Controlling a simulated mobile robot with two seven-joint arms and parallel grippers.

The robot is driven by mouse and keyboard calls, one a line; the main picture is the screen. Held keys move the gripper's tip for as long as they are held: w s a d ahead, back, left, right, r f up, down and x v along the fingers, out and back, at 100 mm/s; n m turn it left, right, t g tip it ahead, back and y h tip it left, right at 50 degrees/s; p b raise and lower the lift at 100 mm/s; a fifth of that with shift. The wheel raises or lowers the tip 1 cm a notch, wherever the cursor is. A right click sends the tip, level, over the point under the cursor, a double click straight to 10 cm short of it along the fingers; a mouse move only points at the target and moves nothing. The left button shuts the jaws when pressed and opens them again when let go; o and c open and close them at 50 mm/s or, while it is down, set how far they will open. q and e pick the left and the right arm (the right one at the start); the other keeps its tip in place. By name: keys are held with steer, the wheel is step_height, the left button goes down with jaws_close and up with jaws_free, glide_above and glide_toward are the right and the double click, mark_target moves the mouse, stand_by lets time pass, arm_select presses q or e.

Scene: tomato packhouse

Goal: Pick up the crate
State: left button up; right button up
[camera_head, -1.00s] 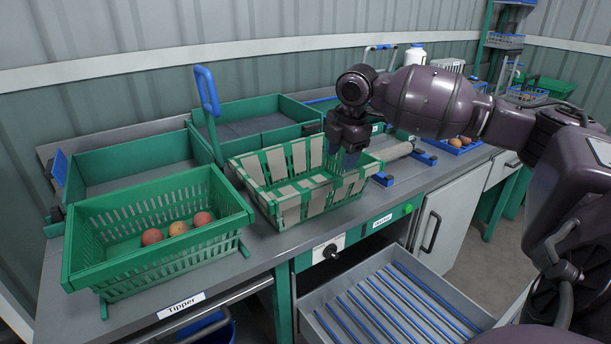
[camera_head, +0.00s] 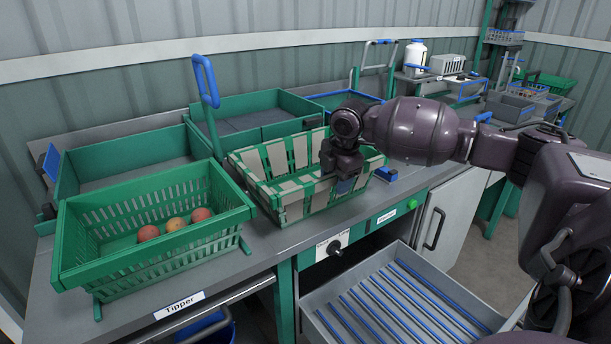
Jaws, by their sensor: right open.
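A green crate (camera_head: 85,270) with slatted sides sits tilted on a stand at the left of the bench, with several tomatoes (camera_head: 175,224) inside. A second green crate with beige slats (camera_head: 283,201) stands beside it to the right and looks empty. My right gripper (camera_head: 345,186) is open and points down at the right end of the beige-slatted crate, over or at its near right wall. Whether a finger touches the wall cannot be told. My left gripper is not in view.
A blue-handled lever (camera_head: 206,82) rises behind the crates, and green trays (camera_head: 255,108) lie at the back. An open drawer with blue rollers (camera_head: 395,300) juts out below the bench front. A white bottle (camera_head: 415,58) stands at the back right.

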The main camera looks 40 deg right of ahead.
steer(key=shift+f, duration=0.15)
steer(key=c, duration=0.9)
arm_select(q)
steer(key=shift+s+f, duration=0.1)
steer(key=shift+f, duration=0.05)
arm_select(e)
jaws_close()
arm_select(q)
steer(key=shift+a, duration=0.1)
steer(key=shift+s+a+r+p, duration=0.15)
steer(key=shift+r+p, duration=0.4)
steer(key=shift+p, duration=0.3)
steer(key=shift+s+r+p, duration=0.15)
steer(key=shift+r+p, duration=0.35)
steer(key=shift+p, duration=0.3)
arm_select(e)
steer(key=w+v, duration=0.2)
steer(key=v, duration=0.8)
steer(key=w+r+v, duration=0.1)
steer(key=w+v, duration=0.1)
steer(key=v, duration=0.7)
steer(key=shift+d+r, duration=0.2)
steer(key=shift+r, duration=0.1)
